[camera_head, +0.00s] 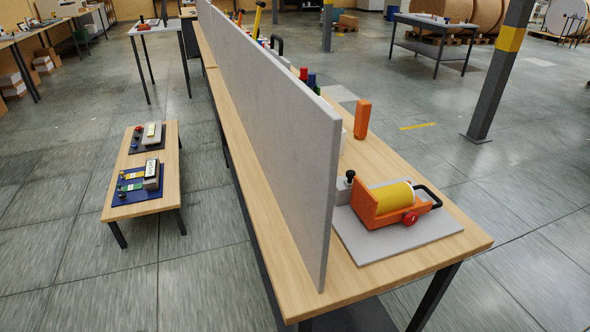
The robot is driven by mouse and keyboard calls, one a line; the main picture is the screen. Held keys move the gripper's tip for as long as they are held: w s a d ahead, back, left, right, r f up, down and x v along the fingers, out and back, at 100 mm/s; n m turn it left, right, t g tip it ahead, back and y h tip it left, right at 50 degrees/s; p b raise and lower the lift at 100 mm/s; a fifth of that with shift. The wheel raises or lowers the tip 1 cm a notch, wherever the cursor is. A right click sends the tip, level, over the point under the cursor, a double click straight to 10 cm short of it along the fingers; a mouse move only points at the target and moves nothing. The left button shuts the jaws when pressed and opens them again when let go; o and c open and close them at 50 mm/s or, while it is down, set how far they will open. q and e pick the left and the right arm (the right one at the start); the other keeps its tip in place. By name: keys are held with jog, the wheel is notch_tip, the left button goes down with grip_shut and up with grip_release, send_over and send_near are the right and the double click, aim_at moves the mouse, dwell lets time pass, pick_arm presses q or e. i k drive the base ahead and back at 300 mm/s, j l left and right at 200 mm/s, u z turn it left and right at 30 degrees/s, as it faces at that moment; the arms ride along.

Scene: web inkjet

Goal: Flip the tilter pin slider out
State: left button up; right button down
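An orange device (370,207) with a yellow cylinder (391,197) in it sits on a grey plate (398,240) at the near right of the long table. It looks like the tilter. A red round knob (410,219) is on its front side. A black knob (350,176) on a grey block stands at its back left. A black bent handle (429,193) is at its right. I cannot tell which part is the pin slider or how it is set. Neither of my grippers is in view.
A tall grey panel (285,140) divides the long wooden table (444,238) lengthwise. An orange block (362,119) stands behind the device. A low table (142,208) at the left bears a blue board (122,184) with small parts. A dark post (498,75) rises at the right. Open floor surrounds the tables.

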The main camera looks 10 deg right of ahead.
aim_at(350, 175)
jog(key=l+u, duration=0.8)
jog(key=k+l+u, duration=0.1)
jog(key=l+u, duration=0.3)
jog(key=l, duration=0.15)
jog(key=k+l+u, duration=0.1)
jog(key=l+u, duration=0.3)
jog(key=k+l, duration=0.2)
jog(key=l, duration=0.25)
jog(key=k+l+u, duration=0.1)
jog(key=l, duration=0.35)
jog(key=k+l, duration=0.3)
jog(key=l, duration=0.15)
jog(key=k+l+u, duration=0.1)
jog(key=k+l, duration=0.15)
jog(key=l, duration=0.15)
jog(key=k+l, duration=0.2)
jog(key=l, duration=0.25)
